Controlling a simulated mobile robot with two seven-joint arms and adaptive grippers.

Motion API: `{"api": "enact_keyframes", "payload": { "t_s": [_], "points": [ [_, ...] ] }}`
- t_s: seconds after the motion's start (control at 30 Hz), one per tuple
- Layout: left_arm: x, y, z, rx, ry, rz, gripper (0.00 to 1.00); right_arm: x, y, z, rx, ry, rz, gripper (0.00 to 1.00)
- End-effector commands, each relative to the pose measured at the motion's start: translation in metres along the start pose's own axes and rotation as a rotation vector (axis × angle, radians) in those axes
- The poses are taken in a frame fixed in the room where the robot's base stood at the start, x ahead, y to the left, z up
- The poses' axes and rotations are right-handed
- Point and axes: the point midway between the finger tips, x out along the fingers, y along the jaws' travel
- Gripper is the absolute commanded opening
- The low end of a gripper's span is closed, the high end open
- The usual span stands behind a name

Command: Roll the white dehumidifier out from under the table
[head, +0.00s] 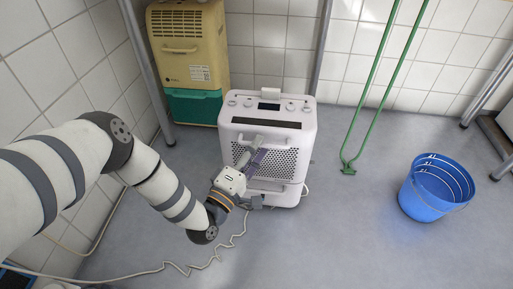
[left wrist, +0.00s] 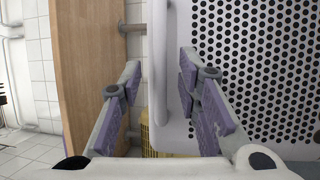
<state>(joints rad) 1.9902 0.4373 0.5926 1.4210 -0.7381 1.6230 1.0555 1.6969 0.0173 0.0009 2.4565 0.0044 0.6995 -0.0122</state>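The white dehumidifier (head: 304,150) stands upright on the grey floor between metal table legs. It has a perforated front with handle bars. In the left wrist view its perforated panel (left wrist: 255,70) fills the right side, and a white handle bar (left wrist: 159,70) runs between my fingers. My left gripper (head: 253,152) is at the dehumidifier's front. In the left wrist view my left gripper (left wrist: 158,75) is open, one finger on each side of the bar, with gaps visible. My right gripper is not in view.
A yellow and green unit (head: 188,60) stands behind left, near a table leg (head: 146,65). A pale cord (head: 190,268) lies on the floor in front. A green-handled tool (head: 384,75) and a blue bucket (head: 425,197) are to the right. Floor in front is otherwise mostly clear.

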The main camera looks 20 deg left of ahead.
Motion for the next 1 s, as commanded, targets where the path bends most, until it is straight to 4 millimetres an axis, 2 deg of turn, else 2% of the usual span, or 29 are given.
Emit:
{"api": "enact_keyframes", "payload": {
  "t_s": [0.3,0.43,0.6,1.0],
  "points": [
    [-0.080,-0.002,0.000,-0.002,-0.002,-0.007,0.31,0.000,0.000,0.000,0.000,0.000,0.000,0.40],
    [-0.104,-0.001,0.000,-0.001,-0.001,-0.005,0.31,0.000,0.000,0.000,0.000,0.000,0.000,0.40],
    [-0.116,-0.001,0.000,-0.001,0.000,-0.004,0.31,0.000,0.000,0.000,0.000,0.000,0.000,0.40],
    [-0.115,0.004,0.000,0.000,0.000,0.000,0.31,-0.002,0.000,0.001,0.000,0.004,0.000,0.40]
  ]
}}
